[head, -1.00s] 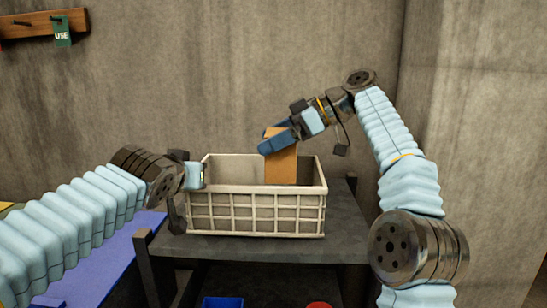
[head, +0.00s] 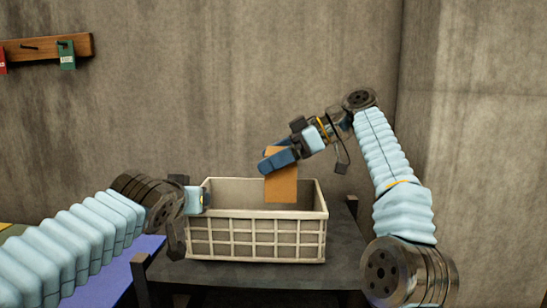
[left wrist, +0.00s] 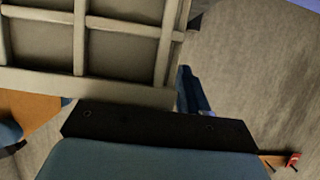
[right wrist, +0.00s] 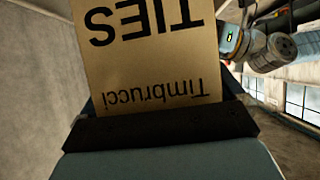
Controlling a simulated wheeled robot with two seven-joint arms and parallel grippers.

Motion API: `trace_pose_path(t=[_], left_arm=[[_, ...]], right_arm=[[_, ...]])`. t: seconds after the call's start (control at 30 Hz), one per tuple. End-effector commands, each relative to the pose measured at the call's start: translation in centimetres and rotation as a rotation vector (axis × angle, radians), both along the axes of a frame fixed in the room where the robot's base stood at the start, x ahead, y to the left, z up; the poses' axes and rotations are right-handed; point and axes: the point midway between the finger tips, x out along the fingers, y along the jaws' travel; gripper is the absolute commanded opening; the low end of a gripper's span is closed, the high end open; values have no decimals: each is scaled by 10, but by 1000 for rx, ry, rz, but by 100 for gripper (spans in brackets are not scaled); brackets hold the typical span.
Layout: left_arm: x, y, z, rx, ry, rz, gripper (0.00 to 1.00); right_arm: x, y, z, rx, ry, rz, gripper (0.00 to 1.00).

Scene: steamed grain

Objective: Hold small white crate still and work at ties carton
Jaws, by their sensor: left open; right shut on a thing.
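The small white crate (head: 257,240) stands upright on a dark shelf; its lattice wall fills the top left of the left wrist view (left wrist: 120,45). My left gripper (head: 197,200) is open at the crate's left end, by the rim; whether it touches the wall is unclear. My right gripper (head: 277,158) is shut on the ties carton (head: 281,188), a brown box hanging upright over the crate's opening. The carton's lower end shows against the inner back wall. In the right wrist view the carton (right wrist: 150,60) reads "TIES" and "Timbrucci" upside down. The crate's floor is hidden.
The dark shelf (head: 240,275) has posts at its left front and right back corners. A blue surface (head: 110,270) lies at the left. A wooden rack (head: 40,47) with tags hangs on the concrete wall behind.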

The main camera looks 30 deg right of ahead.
Motion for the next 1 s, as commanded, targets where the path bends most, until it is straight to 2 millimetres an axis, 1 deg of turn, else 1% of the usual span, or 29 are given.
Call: trace_pose_path(t=[0.07,0.17,0.4,0.5,0.6,0.7,0.87,0.93,1.0], left_arm=[[-4,2,3,-1,-2,0,44],[-15,9,9,-3,-2,-1,44],[-59,35,30,-3,-2,-3,44],[-75,45,37,-4,-3,-1,44],[-86,52,42,-1,-1,-1,44],[-92,56,45,-1,-2,-1,44],[-95,57,46,0,0,0,44],[-94,60,48,-9,-5,-1,44],[-92,67,54,-37,-21,-5,44]], right_arm=[[0,0,1,0,-1,0,52],[0,0,1,0,-1,0,52],[0,0,1,0,-1,0,52],[0,0,1,0,-1,0,52],[0,0,1,0,-1,0,52],[0,0,1,0,-1,0,52],[0,0,1,0,-2,0,52],[-1,4,2,0,-2,-3,52],[-3,13,5,0,-5,-14,52]])
